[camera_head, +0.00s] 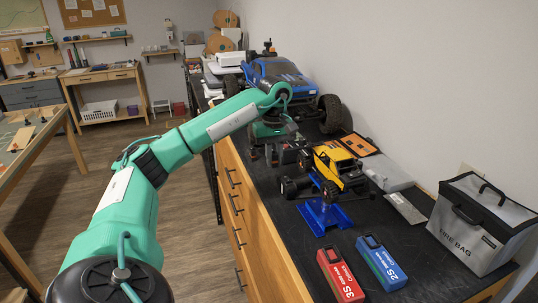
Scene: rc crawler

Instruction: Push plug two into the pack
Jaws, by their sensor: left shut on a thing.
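My left gripper (288,153) is at the far side of the yellow crawler (338,165), low over the dark bench top. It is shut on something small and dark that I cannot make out. A red 3S pack (340,274) and a blue 2S pack (381,263) lie side by side at the near end, apart from my gripper. I cannot pick out plug two or tell whether it touches a pack. My right gripper is not in view.
A large blue truck (279,75) stands behind my wrist. A grey fire bag (481,222) stands at the right edge. A grey tray (388,174) and a flat metal plate (405,208) lie by the wall. Bare bench top (425,262) shows between the packs and the bag.

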